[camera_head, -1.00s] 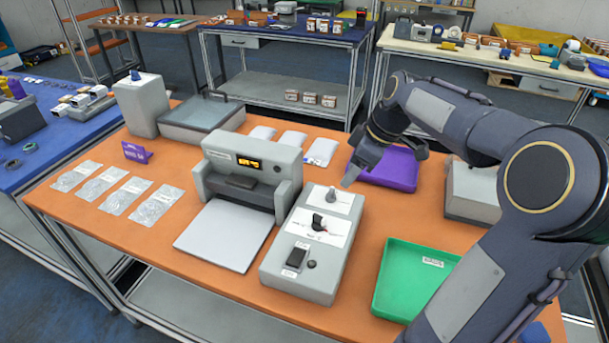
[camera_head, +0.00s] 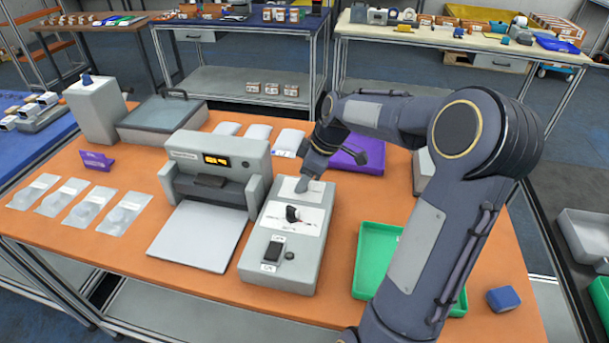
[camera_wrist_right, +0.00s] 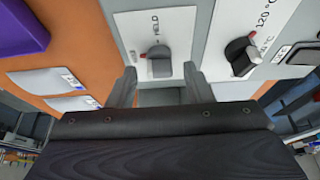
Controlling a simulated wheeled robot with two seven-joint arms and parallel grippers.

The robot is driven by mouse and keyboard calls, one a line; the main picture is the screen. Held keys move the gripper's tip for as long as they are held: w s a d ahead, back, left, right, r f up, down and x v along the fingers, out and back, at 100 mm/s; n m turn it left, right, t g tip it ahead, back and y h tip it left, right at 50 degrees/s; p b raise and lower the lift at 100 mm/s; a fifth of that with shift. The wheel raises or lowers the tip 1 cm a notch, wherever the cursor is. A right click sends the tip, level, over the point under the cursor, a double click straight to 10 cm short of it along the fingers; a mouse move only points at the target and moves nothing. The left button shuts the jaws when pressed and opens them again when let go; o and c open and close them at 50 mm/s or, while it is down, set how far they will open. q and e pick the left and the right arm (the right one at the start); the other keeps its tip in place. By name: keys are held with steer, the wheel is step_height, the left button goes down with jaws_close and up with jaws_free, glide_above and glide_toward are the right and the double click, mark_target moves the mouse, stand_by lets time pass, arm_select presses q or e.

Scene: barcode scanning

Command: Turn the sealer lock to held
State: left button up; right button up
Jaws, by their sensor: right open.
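The grey control box (camera_head: 262,222) stands on the orange table beside the sealer (camera_head: 214,165). Its lock knob (camera_wrist_right: 160,62) is a grey knob on a white plate at the box's far end, with "HELD" printed above it in the right wrist view. A small red mark shows at the knob's left side, off the word. My right gripper (camera_wrist_right: 160,82) is open, its fingers on either side of the knob; contact cannot be told. In the head view my right gripper (camera_head: 303,184) is low over this plate and hides the knob. My left gripper is out of view.
The 120 °C dial (camera_wrist_right: 241,54) and a black switch (camera_head: 273,251) sit on the same box. A green tray (camera_head: 375,245) and a purple tray (camera_head: 364,156) lie to the right. Clear pouches (camera_head: 78,205) lie at left, white packets (camera_head: 257,134) behind.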

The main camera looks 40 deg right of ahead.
steer(key=c, duration=1)
